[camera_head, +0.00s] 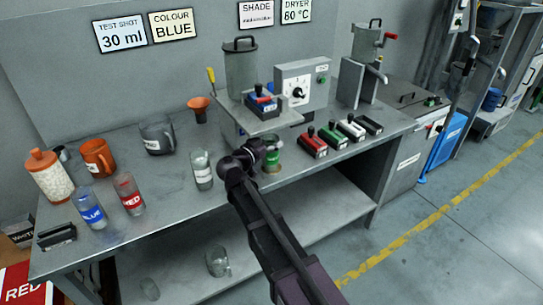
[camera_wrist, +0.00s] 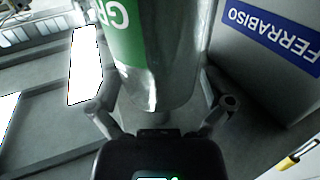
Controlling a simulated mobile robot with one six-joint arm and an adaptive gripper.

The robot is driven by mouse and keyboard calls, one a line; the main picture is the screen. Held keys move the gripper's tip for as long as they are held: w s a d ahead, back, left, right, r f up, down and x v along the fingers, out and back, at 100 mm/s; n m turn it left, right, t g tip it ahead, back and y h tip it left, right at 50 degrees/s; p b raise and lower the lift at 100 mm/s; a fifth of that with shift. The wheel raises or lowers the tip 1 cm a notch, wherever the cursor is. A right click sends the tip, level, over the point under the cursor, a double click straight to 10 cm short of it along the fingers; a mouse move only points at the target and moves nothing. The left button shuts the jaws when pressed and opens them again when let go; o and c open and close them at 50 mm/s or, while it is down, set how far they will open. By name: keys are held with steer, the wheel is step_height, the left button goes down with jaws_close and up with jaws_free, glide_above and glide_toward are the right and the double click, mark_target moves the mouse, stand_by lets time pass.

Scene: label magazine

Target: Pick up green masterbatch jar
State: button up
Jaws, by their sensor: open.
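The green masterbatch jar (camera_head: 273,162) stands near the front edge of the bench, partly hidden behind my gripper. In the wrist view the jar (camera_wrist: 160,50) fills the upper middle, with a clear body and a green label showing the letters "GR". My gripper (camera_head: 258,153) is open. In the wrist view its two fingers (camera_wrist: 162,104) are apart, one on each side of the jar's near end. I cannot tell whether either finger touches the jar.
A clear jar (camera_head: 202,170) stands left of the gripper, with red (camera_head: 130,195) and blue (camera_head: 90,210) labelled jars farther left. Coloured blocks with black knobs (camera_head: 313,143) sit close on the right. A machine with a raised platform (camera_head: 262,118) stands behind.

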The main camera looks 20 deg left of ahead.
stand_by(0.4)
steer(key=c, duration=1.1)
steer(key=shift+c, duration=0.2)
steer(key=shift+r, duration=0.2)
